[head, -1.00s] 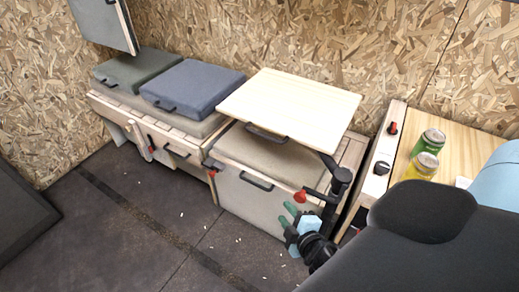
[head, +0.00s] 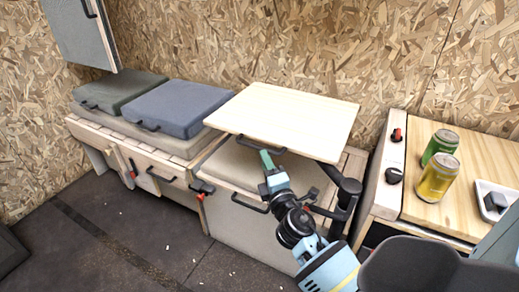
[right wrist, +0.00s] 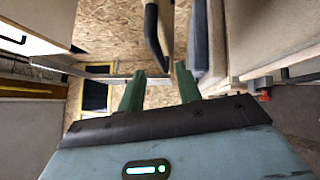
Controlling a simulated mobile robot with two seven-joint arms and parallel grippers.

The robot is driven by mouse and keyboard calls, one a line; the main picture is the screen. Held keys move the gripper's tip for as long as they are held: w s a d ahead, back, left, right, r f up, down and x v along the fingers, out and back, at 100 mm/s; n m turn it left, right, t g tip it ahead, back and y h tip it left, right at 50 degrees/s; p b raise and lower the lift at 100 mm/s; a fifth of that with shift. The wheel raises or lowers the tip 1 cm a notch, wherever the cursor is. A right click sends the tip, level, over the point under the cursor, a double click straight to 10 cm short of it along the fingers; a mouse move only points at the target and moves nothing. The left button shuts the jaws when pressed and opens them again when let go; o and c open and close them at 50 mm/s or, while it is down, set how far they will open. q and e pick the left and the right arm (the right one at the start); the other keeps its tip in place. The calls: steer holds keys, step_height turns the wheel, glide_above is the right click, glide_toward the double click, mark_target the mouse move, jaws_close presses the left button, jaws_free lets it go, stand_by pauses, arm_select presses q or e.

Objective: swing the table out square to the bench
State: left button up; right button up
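The table (head: 290,110) is a pale wooden top over the right part of the bench (head: 215,168). A black handle (head: 250,139) hangs at its front edge. A black jointed arm (head: 345,190) carries it at the right. My right gripper (head: 267,160) is just below and in front of the handle, its green fingers pointing up at it. In the right wrist view its fingers (right wrist: 158,88) are apart with nothing between them. A dark bar (right wrist: 154,35), seemingly the handle, lies ahead of them. Contact cannot be told. My left gripper is out of view.
Green and blue cushions (head: 120,92) (head: 180,108) lie on the bench at left. A grey panel (head: 80,32) hangs above them. A wooden counter (head: 440,205) with a green can (head: 439,146) and a yellow can (head: 437,179) stands at right. The floor before the bench is clear.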

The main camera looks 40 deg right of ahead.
mark_target(260, 149)
steer(key=shift+x, duration=3.1)
jaws_close()
